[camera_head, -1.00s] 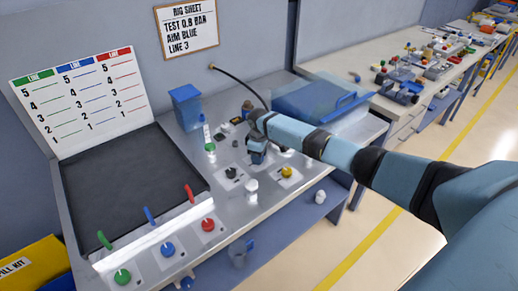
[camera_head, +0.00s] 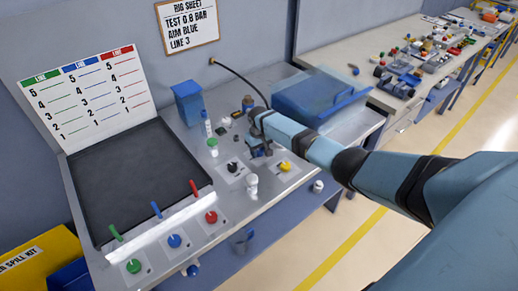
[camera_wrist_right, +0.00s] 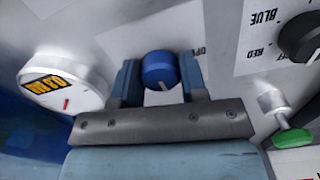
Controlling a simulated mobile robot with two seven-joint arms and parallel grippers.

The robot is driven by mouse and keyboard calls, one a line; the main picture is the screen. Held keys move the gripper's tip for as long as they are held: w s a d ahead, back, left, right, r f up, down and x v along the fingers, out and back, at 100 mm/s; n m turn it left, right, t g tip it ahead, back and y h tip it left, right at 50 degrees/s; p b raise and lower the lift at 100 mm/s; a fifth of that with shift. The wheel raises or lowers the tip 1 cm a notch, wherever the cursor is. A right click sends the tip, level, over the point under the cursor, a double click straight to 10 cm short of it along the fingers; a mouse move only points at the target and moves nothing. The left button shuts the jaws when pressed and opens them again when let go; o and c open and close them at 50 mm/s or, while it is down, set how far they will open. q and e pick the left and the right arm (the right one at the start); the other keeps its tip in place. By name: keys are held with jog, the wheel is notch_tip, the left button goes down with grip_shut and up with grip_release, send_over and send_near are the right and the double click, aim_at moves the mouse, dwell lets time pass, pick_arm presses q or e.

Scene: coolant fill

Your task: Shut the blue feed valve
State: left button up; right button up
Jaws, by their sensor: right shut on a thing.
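In the right wrist view, a round blue knob (camera_wrist_right: 160,70) with a white mark on its lower edge sits between the two fingers of my right gripper (camera_wrist_right: 158,80). The gripper is shut on it. A partly hidden label beside it seems to begin "OPE". In the head view, my right gripper (camera_head: 261,150) is down at the bench panel, between a black knob (camera_head: 232,166) and a yellow knob (camera_head: 285,166). Another blue knob (camera_head: 174,240) stands on the front strip. My left gripper is not in view.
A white gauge (camera_wrist_right: 68,82), a black selector (camera_wrist_right: 300,36) marked BLUE and RED, and a green-handled part (camera_wrist_right: 293,138) surround the gripper. A white cup-like part (camera_head: 251,185) stands near the front edge. A blue lidded bin (camera_head: 310,98) stands behind my forearm.

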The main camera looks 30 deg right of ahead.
aim_at(259, 150)
dwell(0.5)
jog(key=o, duration=0.8)
jog(key=shift+o, duration=0.6)
jog(key=shift+r, duration=0.1)
notch_tip(259, 150, up, 14)
jog(key=shift+b, duration=0.4)
